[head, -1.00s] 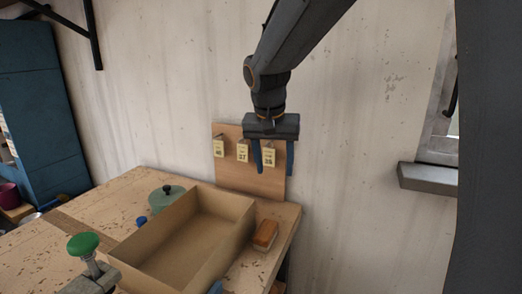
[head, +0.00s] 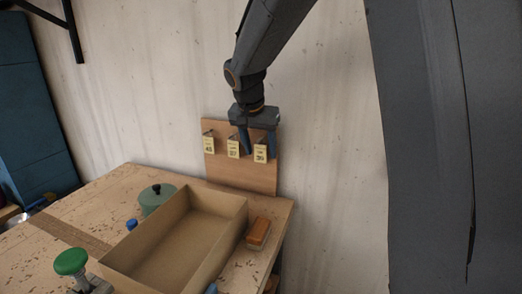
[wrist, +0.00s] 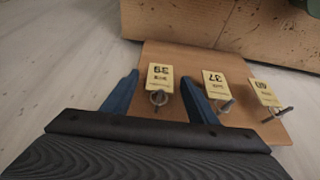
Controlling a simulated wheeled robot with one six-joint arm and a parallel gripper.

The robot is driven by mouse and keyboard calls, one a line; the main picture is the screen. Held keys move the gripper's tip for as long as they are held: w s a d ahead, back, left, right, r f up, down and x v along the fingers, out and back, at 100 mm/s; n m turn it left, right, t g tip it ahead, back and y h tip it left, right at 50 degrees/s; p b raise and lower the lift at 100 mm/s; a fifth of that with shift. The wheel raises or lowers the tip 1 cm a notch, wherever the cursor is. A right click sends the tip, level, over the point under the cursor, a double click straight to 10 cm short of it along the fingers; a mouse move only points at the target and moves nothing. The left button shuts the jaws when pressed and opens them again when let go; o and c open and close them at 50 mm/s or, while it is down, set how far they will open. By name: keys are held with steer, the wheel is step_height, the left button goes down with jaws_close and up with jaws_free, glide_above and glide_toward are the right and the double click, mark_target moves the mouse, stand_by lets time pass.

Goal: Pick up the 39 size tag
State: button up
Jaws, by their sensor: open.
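The 39 size tag (head: 261,153) is a small cream-yellow card hanging at the right end of a row on a wooden board (head: 240,179). In the wrist view the 39 tag (wrist: 160,77) appears upside down, hanging from a metal ring and peg. My gripper (head: 260,153) is open, with its blue fingers on either side of this tag. In the wrist view my gripper (wrist: 158,75) shows the tag lying between the two fingertips in the picture. I see no contact, and the depth gap is hard to judge.
The 37 tag (wrist: 214,84) hangs close beside one finger. Another tag (wrist: 264,92), apparently 40, hangs farther along. Below, the workbench (head: 110,189) bears an open box (head: 151,272), a brush (head: 258,233) and a green lidded pot (head: 152,201). The wall stands behind the board.

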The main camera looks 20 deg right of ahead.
steer(key=c, duration=1.1)
steer(key=shift+r+b, duration=0.15)
steer(key=shift+b, duration=0.4)
